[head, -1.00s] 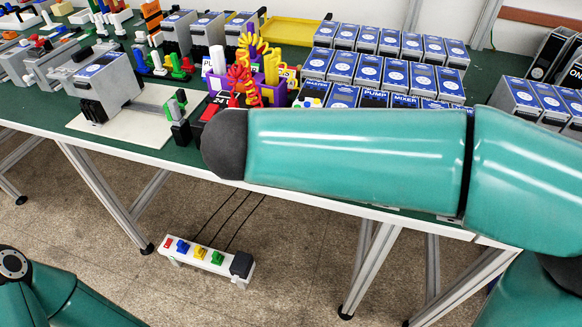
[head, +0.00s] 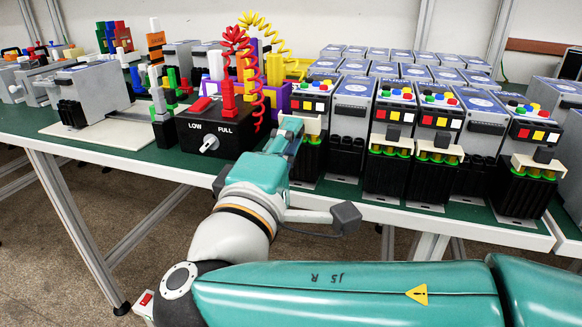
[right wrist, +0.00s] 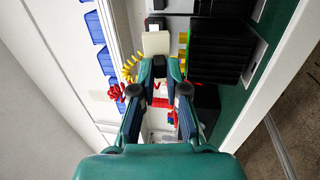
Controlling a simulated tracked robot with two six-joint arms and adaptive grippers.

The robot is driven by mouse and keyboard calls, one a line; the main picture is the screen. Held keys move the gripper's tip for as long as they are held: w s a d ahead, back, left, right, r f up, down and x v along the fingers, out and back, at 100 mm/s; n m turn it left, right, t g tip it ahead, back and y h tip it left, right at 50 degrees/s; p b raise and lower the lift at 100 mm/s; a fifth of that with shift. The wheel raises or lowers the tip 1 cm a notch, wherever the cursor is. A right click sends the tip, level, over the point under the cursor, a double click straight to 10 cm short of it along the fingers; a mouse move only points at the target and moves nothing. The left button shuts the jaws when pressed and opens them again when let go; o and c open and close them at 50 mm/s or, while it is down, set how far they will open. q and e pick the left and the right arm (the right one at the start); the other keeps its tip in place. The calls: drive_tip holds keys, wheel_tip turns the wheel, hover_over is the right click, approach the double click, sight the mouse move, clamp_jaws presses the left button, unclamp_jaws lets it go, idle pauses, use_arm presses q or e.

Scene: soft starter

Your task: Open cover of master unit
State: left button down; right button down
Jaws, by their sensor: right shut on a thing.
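A row of master units with blue tops, black lower parts and cream covers stands on the green table. The leftmost unit (head: 312,98) has coloured buttons and a cream cover (head: 313,124) on its front. My right gripper (head: 289,132) reaches to the left side of this cover. The exact contact is partly hidden. Other units to the right also show cream covers (head: 392,144) with green and yellow terminals below. My left gripper is out of view.
A black box marked LOW and FULL (head: 212,134) with a red handle stands close left of my right gripper. Red and yellow coiled cords (head: 262,90) rise behind it. A grey machine (head: 92,92) on a white plate is farther left. Several more units fill the back.

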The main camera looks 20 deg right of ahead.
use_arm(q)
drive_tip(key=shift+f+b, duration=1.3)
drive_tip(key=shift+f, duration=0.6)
use_arm(e)
drive_tip(key=shift+f+t+h, duration=0.45)
drive_tip(key=shift+t+h, duration=0.05)
drive_tip(key=shift+t, duration=0.2)
drive_tip(key=c, duration=1.5)
unclamp_jaws()
drive_tip(key=shift+r, duration=0.1)
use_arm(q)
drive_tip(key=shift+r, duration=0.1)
use_arm(e)
drive_tip(key=shift+r, duration=0.15)
wheel_tip(320, 180, up, 10)
drive_tip(key=shift+f, duration=0.2)
